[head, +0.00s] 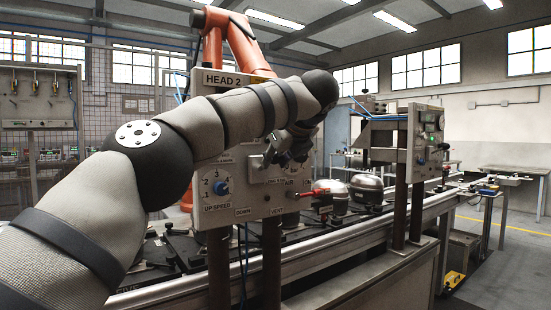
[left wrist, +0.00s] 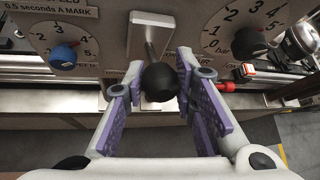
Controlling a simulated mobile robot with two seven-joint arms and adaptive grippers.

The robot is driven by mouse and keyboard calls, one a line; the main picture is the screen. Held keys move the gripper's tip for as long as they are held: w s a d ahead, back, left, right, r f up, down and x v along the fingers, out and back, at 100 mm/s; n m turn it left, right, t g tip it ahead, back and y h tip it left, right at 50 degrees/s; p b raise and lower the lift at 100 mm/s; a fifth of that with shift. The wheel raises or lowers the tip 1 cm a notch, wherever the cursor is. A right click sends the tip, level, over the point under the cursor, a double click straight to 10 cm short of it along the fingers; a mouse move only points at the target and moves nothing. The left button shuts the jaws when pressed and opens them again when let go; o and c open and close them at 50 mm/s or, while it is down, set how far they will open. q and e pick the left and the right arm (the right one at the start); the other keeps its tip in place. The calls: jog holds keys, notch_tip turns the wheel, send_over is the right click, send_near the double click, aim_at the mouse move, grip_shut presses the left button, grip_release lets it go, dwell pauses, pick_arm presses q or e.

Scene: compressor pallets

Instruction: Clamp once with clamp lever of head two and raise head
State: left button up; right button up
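The head two panel (head: 238,180), marked "HEAD 2", stands in front of me with dials and labels. In the left wrist view, a lever with a black ball knob (left wrist: 160,82) sticks out from a pale plate (left wrist: 150,36) between two dials. Which function this lever has cannot be read there. My left gripper (head: 284,150) is in front of the panel. In the left wrist view its purple-padded fingers are open on either side of the knob, with gaps visible. The arm hides part of the panel. My right gripper is not in view.
A blue-knobbed dial (left wrist: 64,55) and a black-knobbed dial (left wrist: 248,43) flank the lever. A red-handled valve (head: 308,193) juts out at the panel's lower right. A second panel (head: 425,143) and metal compressors (head: 366,188) stand along the conveyor to the right.

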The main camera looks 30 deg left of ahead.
pick_arm(q)
jog(key=o, duration=0.4)
jog(key=shift+c, duration=0.2)
jog(key=v, duration=1.2)
